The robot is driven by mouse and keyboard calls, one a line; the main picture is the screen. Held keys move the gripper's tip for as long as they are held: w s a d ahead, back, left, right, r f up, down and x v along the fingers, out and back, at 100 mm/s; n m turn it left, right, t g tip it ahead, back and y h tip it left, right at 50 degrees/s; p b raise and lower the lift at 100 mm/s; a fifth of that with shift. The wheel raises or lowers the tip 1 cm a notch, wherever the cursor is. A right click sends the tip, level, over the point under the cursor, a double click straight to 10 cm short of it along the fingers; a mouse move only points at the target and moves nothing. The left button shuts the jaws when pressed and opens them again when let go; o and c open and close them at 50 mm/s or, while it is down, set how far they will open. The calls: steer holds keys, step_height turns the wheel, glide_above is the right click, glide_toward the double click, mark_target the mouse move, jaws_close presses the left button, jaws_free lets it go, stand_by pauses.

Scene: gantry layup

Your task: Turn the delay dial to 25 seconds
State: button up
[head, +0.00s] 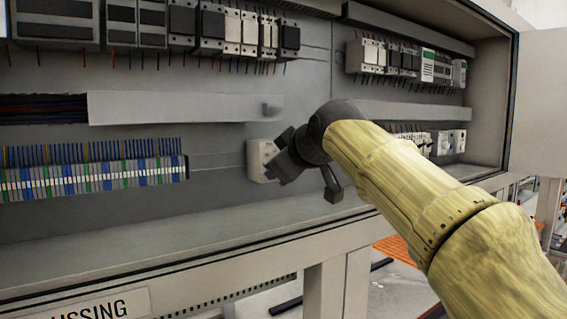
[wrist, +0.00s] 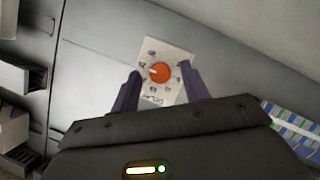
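The delay dial (wrist: 160,73) is a round orange knob on a pale plate (wrist: 173,52) marked with small figures and a word that looks like DELAY, upside down in the wrist view. A light mark on the knob points to the left in that view; the figures are too blurred to read. In the head view, the pale dial module (head: 256,160) is on the back panel, its face largely hidden by my gripper (head: 283,158). In the wrist view, my gripper (wrist: 160,72) is open, its dark fingers on either side of the knob with gaps between; contact with it does not show.
A terminal strip (head: 90,178) with several coloured blocks is left of the module. A grey wire duct (head: 180,106) runs above it, and rows of switching devices (head: 240,32) are higher up. The cabinet's lower ledge (head: 130,236) lies below.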

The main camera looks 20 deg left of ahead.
steer(key=b+v, duration=0.5)
steer(key=v, duration=1.2)
steer(key=shift+d, duration=0.2)
steer(key=shift+s, duration=0.1)
